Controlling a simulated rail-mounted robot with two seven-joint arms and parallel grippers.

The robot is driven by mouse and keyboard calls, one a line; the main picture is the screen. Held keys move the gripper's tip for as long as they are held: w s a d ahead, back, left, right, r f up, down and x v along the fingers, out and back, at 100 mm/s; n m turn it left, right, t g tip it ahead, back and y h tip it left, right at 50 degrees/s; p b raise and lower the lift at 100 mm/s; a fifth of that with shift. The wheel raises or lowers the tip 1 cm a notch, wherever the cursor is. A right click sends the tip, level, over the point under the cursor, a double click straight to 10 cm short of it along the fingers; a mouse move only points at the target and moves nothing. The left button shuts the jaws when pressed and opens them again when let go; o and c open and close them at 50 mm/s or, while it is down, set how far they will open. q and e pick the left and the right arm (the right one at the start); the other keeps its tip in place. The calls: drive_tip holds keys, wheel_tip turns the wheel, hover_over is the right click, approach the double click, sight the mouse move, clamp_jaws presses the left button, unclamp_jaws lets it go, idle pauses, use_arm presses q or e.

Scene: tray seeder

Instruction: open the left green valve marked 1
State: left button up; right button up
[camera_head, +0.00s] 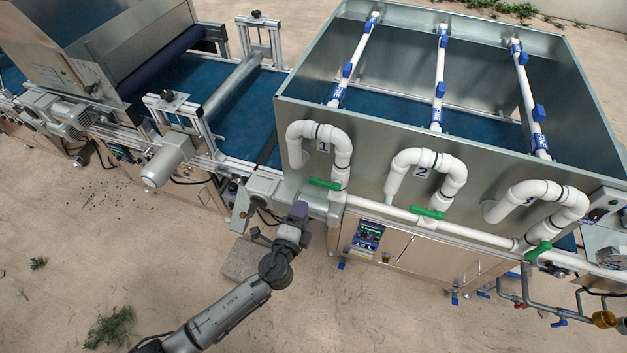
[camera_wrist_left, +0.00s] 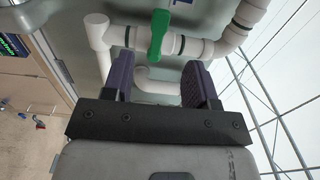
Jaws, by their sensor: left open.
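The left green valve (camera_head: 325,184) sits on the white pipe below the bend marked 1 (camera_head: 324,146). Its lever lies crosswise to that pipe and points left in the head view. In the left wrist view the green lever (camera_wrist_left: 158,33) stands upright in the picture, beyond and between the finger lines. My left gripper (camera_head: 299,211) is just below and left of the valve in the head view. In the wrist view its purple fingers (camera_wrist_left: 160,80) are apart and empty, with a gap to the lever. My right gripper is in neither view.
A second green valve (camera_head: 427,212) and a third (camera_head: 538,250) sit farther right along the white manifold pipe (camera_head: 390,211). The metal tank (camera_head: 400,165) rises behind. A grey motor housing (camera_head: 265,185) is left of my gripper. The sandy floor in front is mostly clear.

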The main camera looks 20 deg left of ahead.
sight(313, 183)
use_arm(q)
drive_tip(key=w, duration=1.1)
drive_tip(key=shift+w+a, duration=0.15)
drive_tip(key=shift+a, duration=0.05)
clamp_jaws()
